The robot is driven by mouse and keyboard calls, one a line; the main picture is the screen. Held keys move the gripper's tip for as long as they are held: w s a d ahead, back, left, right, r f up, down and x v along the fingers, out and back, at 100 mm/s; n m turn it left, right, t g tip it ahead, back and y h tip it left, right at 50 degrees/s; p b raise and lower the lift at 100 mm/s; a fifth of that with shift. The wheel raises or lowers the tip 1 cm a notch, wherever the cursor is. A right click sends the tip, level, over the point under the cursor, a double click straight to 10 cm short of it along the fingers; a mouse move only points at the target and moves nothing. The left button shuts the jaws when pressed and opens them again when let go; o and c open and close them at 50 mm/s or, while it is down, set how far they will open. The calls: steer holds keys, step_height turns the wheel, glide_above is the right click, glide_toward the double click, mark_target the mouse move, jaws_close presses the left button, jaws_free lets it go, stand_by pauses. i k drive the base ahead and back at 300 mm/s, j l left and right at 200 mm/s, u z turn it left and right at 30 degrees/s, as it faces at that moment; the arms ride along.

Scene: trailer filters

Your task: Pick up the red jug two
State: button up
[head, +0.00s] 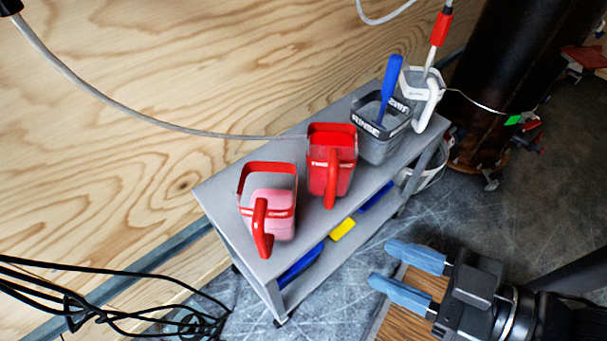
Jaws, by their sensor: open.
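The red jug two (331,170) stands upright on the top of a grey cart (222,192). It has a red rim, a red band with white lettering that seems to read "TWO", and a red handle facing me. A second jug (270,207), with a red rim, red handle and pinkish contents, stands to its left. My gripper (396,275) is at the lower right with blue fingers pointing left. It is open and empty, apart from the cart and the jugs.
A grey rinse container (383,137) with a blue-handled tool (391,88) stands right of jug two, beside a white-handled jug (424,92). Blue and yellow items (343,229) lie on the lower shelf. Plywood wall behind; black cables (90,305) lower left; dark cylinder (513,75) upper right.

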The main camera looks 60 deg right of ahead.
mark_target(334, 138)
steer(key=l+z, duration=0.95)
steer(key=l, duration=0.3)
steer(key=k+l+u, duration=0.1)
steer(key=l, duration=0.2)
steer(key=k+l+u, duration=0.1)
steer(key=l+u, duration=0.2)
steer(key=u, duration=0.2)
steer(key=k+l+u, duration=0.15)
steer(key=u, duration=0.35)
